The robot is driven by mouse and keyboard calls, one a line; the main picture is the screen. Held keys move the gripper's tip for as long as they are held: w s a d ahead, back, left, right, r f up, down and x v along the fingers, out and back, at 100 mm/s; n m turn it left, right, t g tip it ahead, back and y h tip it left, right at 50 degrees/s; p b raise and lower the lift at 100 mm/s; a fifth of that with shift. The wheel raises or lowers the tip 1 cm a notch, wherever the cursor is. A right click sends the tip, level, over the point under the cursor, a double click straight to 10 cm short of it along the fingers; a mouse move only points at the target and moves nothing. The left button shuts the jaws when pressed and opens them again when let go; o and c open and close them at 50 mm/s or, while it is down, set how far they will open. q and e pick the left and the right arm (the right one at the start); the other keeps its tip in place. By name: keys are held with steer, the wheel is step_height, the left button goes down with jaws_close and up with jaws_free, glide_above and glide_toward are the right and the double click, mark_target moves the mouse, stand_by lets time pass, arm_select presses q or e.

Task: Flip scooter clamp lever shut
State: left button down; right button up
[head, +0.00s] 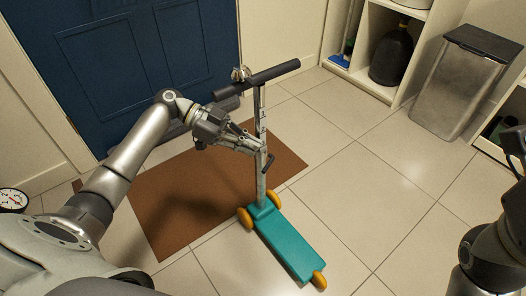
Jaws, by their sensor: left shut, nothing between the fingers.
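A scooter (285,240) with a teal deck, orange wheels and an upright grey stem stands at the mat's right edge. Its black handlebar (275,75) crosses the top of the stem. A small dark clamp lever (269,162) shows low on the stem, on its right side; its exact angle is hard to tell. My left gripper (259,149) is shut and empty, its fingertips at the stem just above the lever. I cannot tell whether they touch it. Part of my right arm shows at the right edge, with its fingertips not clearly visible.
A brown mat (170,205) lies before a blue door (130,60). A bin with a black lid (462,80) and white cubbies (378,30) holding a black container (391,55) stand at the back right. A round dial (12,199) is at the left edge. Tiled floor right of the scooter is clear.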

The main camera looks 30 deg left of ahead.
arm_select(q)
steer(key=v, duration=0.7)
stand_by(0.3)
